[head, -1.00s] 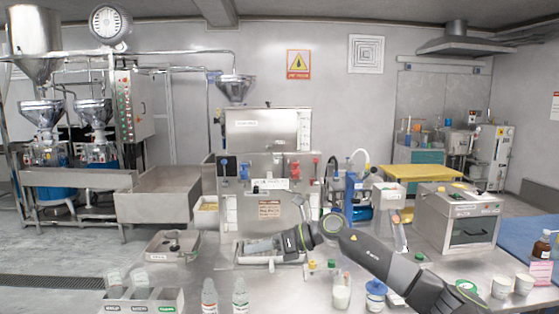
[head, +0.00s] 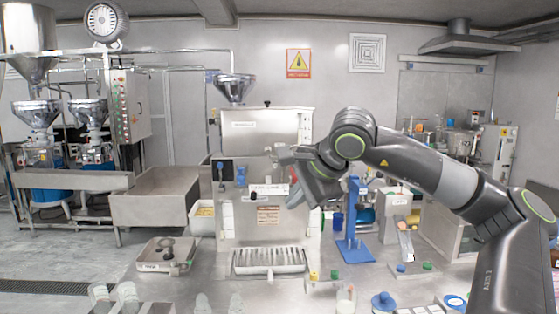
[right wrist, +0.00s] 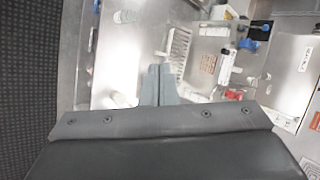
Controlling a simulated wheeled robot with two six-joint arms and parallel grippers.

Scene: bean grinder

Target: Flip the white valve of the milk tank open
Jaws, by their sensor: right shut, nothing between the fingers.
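The steel tank machine (head: 266,130) stands at the middle of the bench. A white valve-like bar (head: 268,190) sits on its front; a white fitting also shows in the right wrist view (right wrist: 222,68). My right arm and gripper hide the right part of the front. I cannot tell whether the fingers touch the machine. My left gripper is not in view.
Blue valve handles (head: 241,175) are left of the bar. A slotted drip tray (head: 269,261) lies below. A blue stand (head: 356,215) and a grey dispenser (head: 397,222) stand to the right. Bottles and small containers line the front edge.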

